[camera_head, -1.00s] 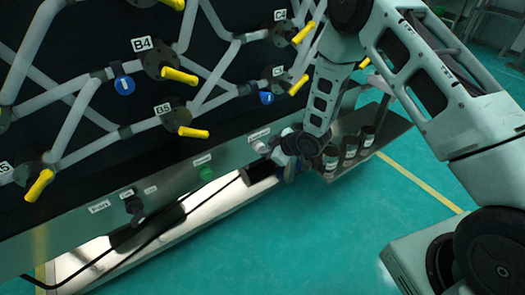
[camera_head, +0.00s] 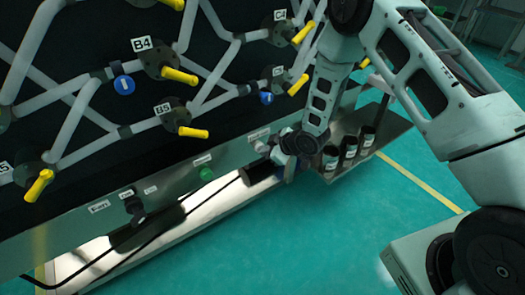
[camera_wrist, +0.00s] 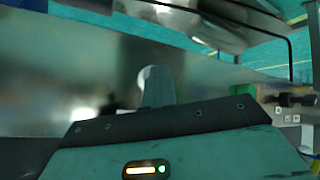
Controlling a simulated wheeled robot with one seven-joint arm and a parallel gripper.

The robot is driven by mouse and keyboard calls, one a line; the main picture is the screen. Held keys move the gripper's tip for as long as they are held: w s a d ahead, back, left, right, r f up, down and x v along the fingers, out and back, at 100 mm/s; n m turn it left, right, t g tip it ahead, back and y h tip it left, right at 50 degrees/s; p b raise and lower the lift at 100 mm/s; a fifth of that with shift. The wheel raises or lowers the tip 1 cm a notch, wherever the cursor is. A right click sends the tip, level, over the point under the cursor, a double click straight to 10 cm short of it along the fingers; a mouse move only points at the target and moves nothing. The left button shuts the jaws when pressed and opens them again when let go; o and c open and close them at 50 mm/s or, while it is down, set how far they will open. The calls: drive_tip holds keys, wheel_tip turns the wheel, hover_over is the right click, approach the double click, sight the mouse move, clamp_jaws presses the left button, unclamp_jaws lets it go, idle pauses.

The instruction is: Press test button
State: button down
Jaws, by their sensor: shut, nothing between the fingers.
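The panel's lower steel strip (camera_head: 230,158) carries a green button (camera_head: 207,174) under a small label (camera_head: 202,159). A second label (camera_head: 258,134) sits farther right, just above my gripper (camera_head: 262,148). The labels are too small to read, so I cannot tell which control is the test button; one may be hidden behind my gripper. In the wrist view my gripper (camera_wrist: 157,80) is shut and empty, pointing at the shiny steel surface. Whether it touches is unclear. A green part, likely the same button (camera_wrist: 243,90), shows right of it.
A black knob (camera_head: 133,205) with several labels sits lower left on the strip. Yellow-handled valves (camera_head: 180,76) and pipes fill the dark panel above. A tray (camera_head: 385,135) with dark containers (camera_head: 349,150) stands right of my wrist. Open green floor (camera_head: 300,240) lies in front.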

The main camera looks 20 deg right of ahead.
drive_tip(key=shift+r, duration=0.2)
drive_tip(key=s+d, duration=0.2)
drive_tip(key=s, duration=0.4)
idle(0.4)
drive_tip(key=shift+f, duration=0.1)
idle(0.5)
